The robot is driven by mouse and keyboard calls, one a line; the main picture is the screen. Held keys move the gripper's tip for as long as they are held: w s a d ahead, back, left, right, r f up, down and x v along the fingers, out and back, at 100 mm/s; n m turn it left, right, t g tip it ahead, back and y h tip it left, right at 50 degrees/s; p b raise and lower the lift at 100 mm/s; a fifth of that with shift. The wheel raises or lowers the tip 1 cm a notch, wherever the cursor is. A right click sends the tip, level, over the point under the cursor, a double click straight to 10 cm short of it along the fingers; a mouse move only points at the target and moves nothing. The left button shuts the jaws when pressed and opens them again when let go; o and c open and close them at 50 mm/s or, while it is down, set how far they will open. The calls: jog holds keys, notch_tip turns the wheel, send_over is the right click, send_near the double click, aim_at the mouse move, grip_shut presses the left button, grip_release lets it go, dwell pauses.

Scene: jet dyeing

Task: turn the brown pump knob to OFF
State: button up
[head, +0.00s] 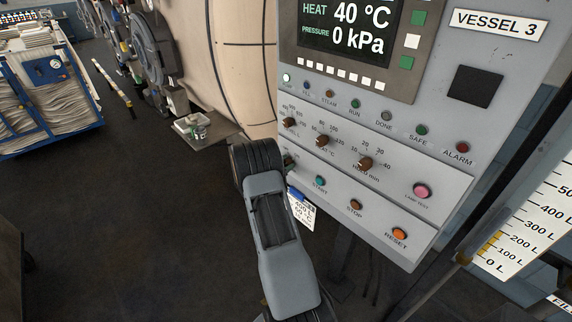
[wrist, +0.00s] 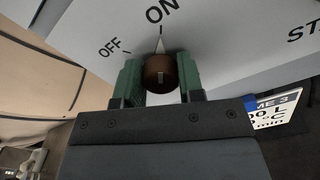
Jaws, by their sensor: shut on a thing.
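The brown pump knob (wrist: 160,72) is on the grey panel (wrist: 215,45) in the wrist view. My gripper (wrist: 160,80) has a green finger on each side of the knob and is shut on it. The knob's white pointer (wrist: 161,44) points up at the ON mark (wrist: 161,11). The OFF mark (wrist: 110,47) is to the left of the pointer. In the head view my arm's end is at the lower left of the panel and hides most of the knob and the fingers.
Above my gripper is a row of three brown knobs (head: 323,141). To its right are the START button (head: 321,181), STOP button (head: 355,205) and orange RESET button (head: 399,234). A white tag (head: 302,213) hangs below the panel.

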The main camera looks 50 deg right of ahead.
jog(key=n, duration=0.6)
jog(key=shift+n, duration=0.3)
jog(key=n, duration=0.3)
jog(key=shift+w+p, duration=0.1)
jog(key=shift+p, duration=0.2)
jog(key=shift+n+p, duration=0.4)
jog(key=shift+n, duration=1.5)
jog(key=o, duration=0.9)
